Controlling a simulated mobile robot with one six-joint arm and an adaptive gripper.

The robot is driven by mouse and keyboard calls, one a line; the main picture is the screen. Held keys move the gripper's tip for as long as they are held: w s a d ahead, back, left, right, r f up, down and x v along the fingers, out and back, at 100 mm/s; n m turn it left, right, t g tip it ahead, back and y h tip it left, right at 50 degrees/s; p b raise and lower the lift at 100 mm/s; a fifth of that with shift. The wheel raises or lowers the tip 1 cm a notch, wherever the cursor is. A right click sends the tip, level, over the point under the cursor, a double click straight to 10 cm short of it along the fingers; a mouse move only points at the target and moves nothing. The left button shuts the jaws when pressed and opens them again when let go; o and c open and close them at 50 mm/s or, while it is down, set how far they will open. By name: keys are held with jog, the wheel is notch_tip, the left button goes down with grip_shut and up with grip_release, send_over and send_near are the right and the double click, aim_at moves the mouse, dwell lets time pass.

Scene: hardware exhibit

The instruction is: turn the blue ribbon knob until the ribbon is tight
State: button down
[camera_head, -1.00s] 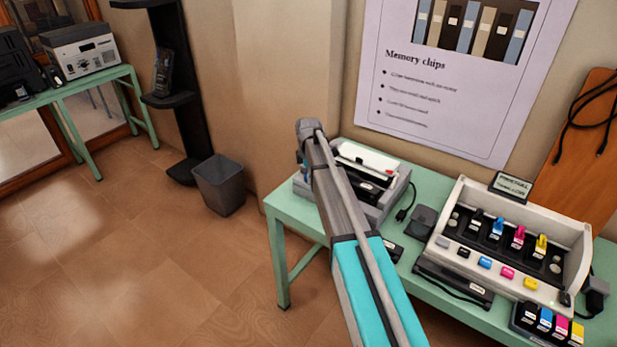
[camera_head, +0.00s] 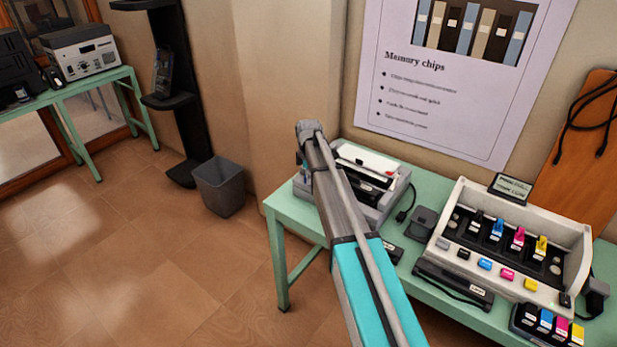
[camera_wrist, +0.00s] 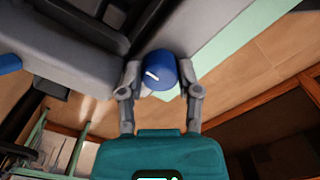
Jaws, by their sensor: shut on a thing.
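The blue ribbon knob (camera_wrist: 159,71) is a round blue knob with a white mark line, on the side of a grey printer. In the wrist view it sits between the two fingers of my gripper (camera_wrist: 162,86), which is shut on it. The white mark slants, its right end lower. In the head view the grey printer (camera_head: 398,200) stands at the table's left end, with a white top part. Another blue round part (camera_wrist: 9,64) shows at the wrist view's left edge. The ribbon itself cannot be made out.
The green table (camera_head: 285,209) also holds a small dark box (camera_head: 421,222) with a cable and a white printer (camera_head: 507,245) with coloured cartridges. A grey bin (camera_head: 219,186) stands on the floor left of the table. Open floor lies in front.

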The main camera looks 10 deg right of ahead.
jog(key=m, duration=2.3)
jog(key=shift+m, duration=0.3)
jog(key=m, duration=1.3)
jog(key=shift+m, duration=0.4)
